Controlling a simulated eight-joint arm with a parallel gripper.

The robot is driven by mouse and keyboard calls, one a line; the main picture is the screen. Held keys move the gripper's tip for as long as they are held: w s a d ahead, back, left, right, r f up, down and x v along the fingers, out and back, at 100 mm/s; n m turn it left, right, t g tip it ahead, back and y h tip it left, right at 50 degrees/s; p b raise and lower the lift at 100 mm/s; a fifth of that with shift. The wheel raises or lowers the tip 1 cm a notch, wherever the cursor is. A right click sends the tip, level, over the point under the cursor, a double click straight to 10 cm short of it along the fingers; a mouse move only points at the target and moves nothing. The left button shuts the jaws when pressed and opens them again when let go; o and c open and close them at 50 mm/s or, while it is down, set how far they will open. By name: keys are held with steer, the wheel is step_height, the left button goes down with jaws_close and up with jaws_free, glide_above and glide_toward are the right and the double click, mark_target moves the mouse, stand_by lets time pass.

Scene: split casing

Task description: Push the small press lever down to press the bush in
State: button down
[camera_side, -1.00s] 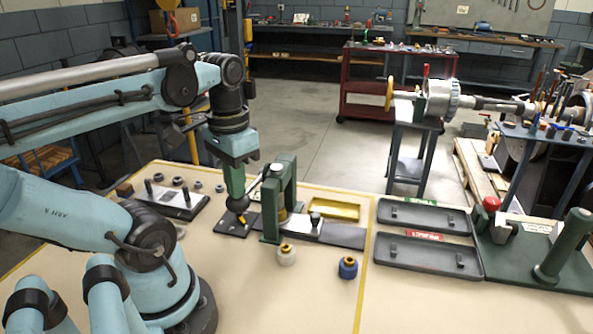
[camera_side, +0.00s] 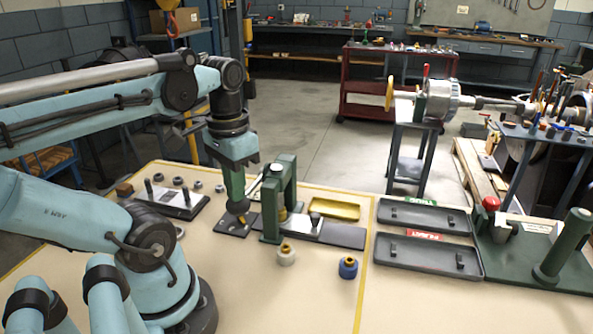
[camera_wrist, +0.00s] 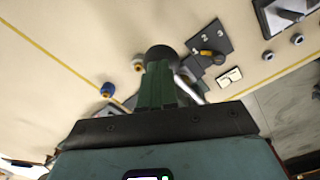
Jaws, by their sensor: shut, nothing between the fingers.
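The small press (camera_side: 279,200) is a green upright frame on a base, left of the table's middle in the side view. Its pale lever rod (camera_side: 255,186) shows between the frame and my gripper. My gripper (camera_side: 237,207) is shut, with its green fingers pointing down just left of the frame. In the wrist view, a dark round knob (camera_wrist: 161,54) lies right at the shut fingertips (camera_wrist: 158,68); I cannot tell whether they touch. A yellow bush-like part (camera_side: 283,214) sits low inside the frame, partly hidden.
A black plate (camera_side: 228,227) with a yellow piece lies below my gripper. A white-bodied part (camera_side: 286,256) and a blue one (camera_side: 347,267) stand in front. Two dark trays (camera_side: 427,256) lie to the right.

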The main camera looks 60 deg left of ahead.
step_height(320, 180, up, 11)
stand_by(1.3)
steer(key=w+d+f+m+t, duration=0.3)
steer(key=w+d+f+t, duration=0.4)
steer(key=w+f, duration=0.5)
steer(key=shift+w+d+f, duration=0.15)
steer(key=shift+d+f, duration=0.4)
steer(key=shift+d, duration=0.05)
